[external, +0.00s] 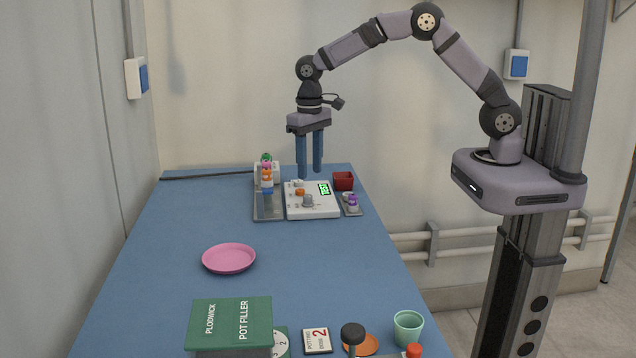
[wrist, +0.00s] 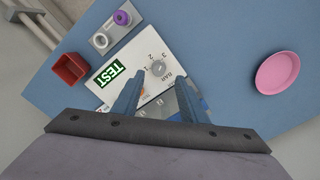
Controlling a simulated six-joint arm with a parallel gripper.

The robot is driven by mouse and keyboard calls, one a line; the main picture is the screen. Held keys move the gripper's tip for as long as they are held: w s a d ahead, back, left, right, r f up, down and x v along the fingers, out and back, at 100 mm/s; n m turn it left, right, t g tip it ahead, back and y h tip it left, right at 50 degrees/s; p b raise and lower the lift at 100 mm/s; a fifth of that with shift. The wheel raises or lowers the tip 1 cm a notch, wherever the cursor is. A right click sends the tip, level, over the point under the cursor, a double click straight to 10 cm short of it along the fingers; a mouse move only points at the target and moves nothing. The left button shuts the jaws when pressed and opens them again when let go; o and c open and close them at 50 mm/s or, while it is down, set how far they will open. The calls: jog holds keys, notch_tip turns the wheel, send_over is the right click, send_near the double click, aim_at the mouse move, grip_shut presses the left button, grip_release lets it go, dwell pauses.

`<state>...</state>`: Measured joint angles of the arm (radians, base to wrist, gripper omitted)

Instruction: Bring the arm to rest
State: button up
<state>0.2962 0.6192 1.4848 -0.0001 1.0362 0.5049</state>
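My gripper (external: 309,173) hangs from the raised, bent arm and points down above the far part of the blue table. Its two blue fingers stand apart with nothing between them. In the wrist view the open fingers (wrist: 160,82) show over a white control panel (wrist: 150,68) with a grey dial and a green "TEST" display. The same panel (external: 325,209) lies below the gripper in the external view. The fingertips appear to be above the panel, not touching it.
A red pot (external: 343,181) and a small grey holder (external: 351,209) stand right of the panel, a metal tray (external: 268,213) left. A pink plate (external: 229,258) lies mid-table. A green box (external: 229,322) and mint cup (external: 408,328) stand at the near end. The left middle is clear.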

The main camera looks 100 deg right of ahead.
jog(key=s+a+n, duration=0.4)
jog(key=s+a, duration=0.3)
jog(key=s, duration=0.5)
jog(key=s+a+n, duration=0.5)
jog(key=s+a, duration=0.2)
jog(key=s, duration=0.5)
jog(key=shift+f, duration=0.2)
